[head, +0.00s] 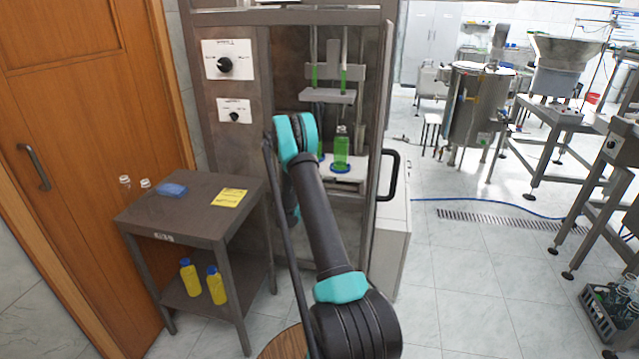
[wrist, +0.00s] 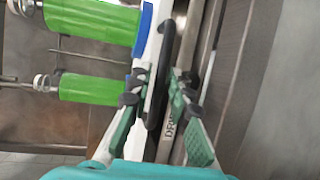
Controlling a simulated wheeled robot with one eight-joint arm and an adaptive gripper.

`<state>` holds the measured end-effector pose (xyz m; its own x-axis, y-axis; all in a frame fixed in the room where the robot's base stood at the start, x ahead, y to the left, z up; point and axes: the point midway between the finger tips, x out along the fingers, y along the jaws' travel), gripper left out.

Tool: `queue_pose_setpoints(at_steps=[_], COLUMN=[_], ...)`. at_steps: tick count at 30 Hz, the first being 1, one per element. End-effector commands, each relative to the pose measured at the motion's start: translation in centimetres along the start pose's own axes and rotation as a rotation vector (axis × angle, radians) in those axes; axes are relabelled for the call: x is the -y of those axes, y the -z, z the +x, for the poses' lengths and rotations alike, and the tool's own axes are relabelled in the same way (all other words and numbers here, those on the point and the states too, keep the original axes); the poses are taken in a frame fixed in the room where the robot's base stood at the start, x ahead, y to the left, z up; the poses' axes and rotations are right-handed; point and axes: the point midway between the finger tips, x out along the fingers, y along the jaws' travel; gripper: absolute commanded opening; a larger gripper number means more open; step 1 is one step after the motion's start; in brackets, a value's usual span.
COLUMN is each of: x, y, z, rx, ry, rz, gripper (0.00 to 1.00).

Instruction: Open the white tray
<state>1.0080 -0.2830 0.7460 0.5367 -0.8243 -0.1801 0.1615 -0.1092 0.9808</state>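The white tray (head: 358,163) is inside the machine cabinet in the head view, partly hidden behind my arm. A green bottle (head: 341,150) stands on it on a blue base, and a second is mostly hidden by my arm. In the wrist view, the white tray (wrist: 150,50) shows as a narrow strip beside two green bottles (wrist: 95,18) (wrist: 92,90). A black handle (wrist: 162,75) runs along its front. My gripper (wrist: 160,85) has one finger on each side of this handle. I cannot tell whether the fingers press on it. The head view hides my fingertips.
A cabinet door with a black handle (head: 392,175) stands open right of the tray. Left is a small dark table (head: 180,215) with a blue item (head: 172,189), a yellow note (head: 229,198) and yellow bottles on its lower shelf. The floor to the right is clear nearby.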

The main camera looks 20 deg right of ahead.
Motion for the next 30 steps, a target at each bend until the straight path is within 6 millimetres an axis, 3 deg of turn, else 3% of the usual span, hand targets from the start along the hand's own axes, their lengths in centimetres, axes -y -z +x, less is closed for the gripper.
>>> queue_pose_setpoints(at_steps=[11, 16, 30], x=[0.00, -0.01, 0.01], y=[0.00, 0.00, 0.03], z=[0.63, 0.61, 0.58], rx=[0.000, 0.000, 0.000], ry=[0.000, 0.000, 0.000], rz=[0.000, 0.000, 0.000], gripper=[0.19, 0.00, 0.00])
